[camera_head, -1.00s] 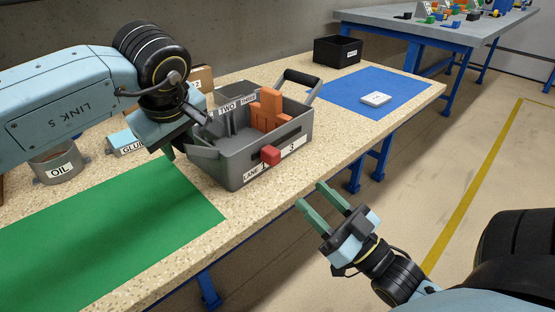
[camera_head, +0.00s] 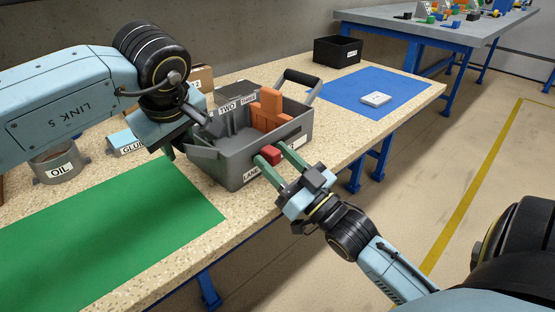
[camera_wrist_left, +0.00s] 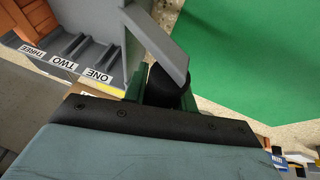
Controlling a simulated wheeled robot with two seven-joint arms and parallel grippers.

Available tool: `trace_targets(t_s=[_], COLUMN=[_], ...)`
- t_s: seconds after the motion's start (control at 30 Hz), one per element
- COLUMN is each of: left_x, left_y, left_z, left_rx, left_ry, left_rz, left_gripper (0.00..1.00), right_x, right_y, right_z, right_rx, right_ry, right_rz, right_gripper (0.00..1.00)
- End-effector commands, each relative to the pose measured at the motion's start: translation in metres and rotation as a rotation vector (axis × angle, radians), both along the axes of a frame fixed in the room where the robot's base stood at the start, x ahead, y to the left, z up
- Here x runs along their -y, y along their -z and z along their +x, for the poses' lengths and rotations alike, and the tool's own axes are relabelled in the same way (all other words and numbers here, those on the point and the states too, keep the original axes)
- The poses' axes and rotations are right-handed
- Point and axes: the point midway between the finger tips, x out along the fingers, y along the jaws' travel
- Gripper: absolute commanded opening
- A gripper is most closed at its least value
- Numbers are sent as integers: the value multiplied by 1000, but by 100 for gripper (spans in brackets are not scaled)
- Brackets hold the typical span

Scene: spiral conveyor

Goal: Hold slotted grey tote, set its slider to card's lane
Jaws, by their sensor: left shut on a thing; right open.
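The slotted grey tote (camera_head: 234,178) stands on the speckled bench. Its inner lanes carry labels ONE, TWO and THREE, also readable in the left wrist view (camera_wrist_left: 97,75). An orange stepped block (camera_head: 268,108) stands in the tote toward the THREE side. The red slider (camera_head: 270,154) is on the tote's front face, above a lane label partly hidden by my right gripper. My left gripper (camera_head: 178,148) is shut on the tote's near-left handle (camera_wrist_left: 168,88). My right gripper (camera_head: 271,157) is open, its fingers on either side of the slider; contact cannot be told.
A white tile (camera_head: 375,98) lies on the blue mat (camera_head: 350,84); its markings are too small to read. A black bin (camera_head: 336,51) stands behind it. The green mat (camera_head: 110,240) is clear. The OIL container (camera_head: 58,166) and GLUE box (camera_head: 126,143) stand at left.

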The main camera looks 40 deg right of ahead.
Motion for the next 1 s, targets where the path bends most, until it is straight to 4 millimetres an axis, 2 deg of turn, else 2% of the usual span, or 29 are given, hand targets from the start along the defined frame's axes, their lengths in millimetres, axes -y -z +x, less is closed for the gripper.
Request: trace_targets(t_s=[0.1,0.43,0.63,0.73,1.0], left_x=[0,0,0,0,0], left_y=[3,4,4,4,4], left_z=[-1,-2,-2,-2,-2], left_rx=[-7,-7,-7,-8,-8], left_ry=[1,1,2,2,2], left_rz=[4,4,5,6,6], left_gripper=[0,0,0,0,0], right_x=[0,0,0,9,71], right_y=[0,0,0,1,2], right_z=[0,0,0,1,11], right_rx=[0,1,1,-1,-4], right_ry=[0,0,0,0,1], right_rz=[0,0,0,-3,-7], right_gripper=[44,1,0,0,0])
